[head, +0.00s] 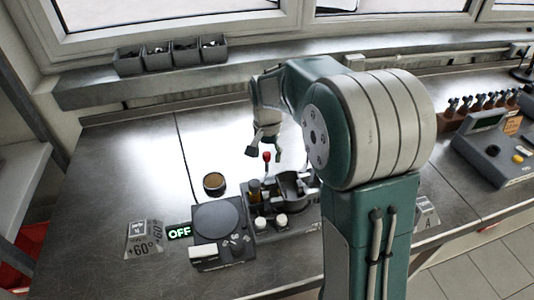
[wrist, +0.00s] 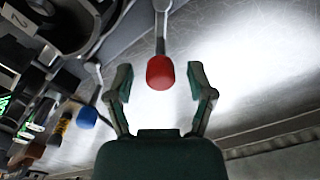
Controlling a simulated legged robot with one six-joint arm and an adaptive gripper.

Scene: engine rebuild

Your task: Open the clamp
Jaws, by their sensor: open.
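The clamp's lever with a red knob (head: 267,157) stands up beside the dark round holder (head: 292,186) on the bench fixture. In the wrist view the red knob (wrist: 160,73) sits on a metal rod (wrist: 161,30) and appears between my fingers. My gripper (head: 264,148) is open above and around the knob in the head view. In the wrist view my gripper (wrist: 159,80) shows a gap on both sides of the knob, with no clear contact. A second lever with a blue knob (wrist: 87,117) lies left of the fingers in the wrist view.
A dark device with a round plate (head: 217,218) and a green OFF sign (head: 179,232) stands left of the fixture. A round dark cup (head: 214,183) is behind it. Small grey bins (head: 170,54) line the window ledge. The bench's left side is mostly clear.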

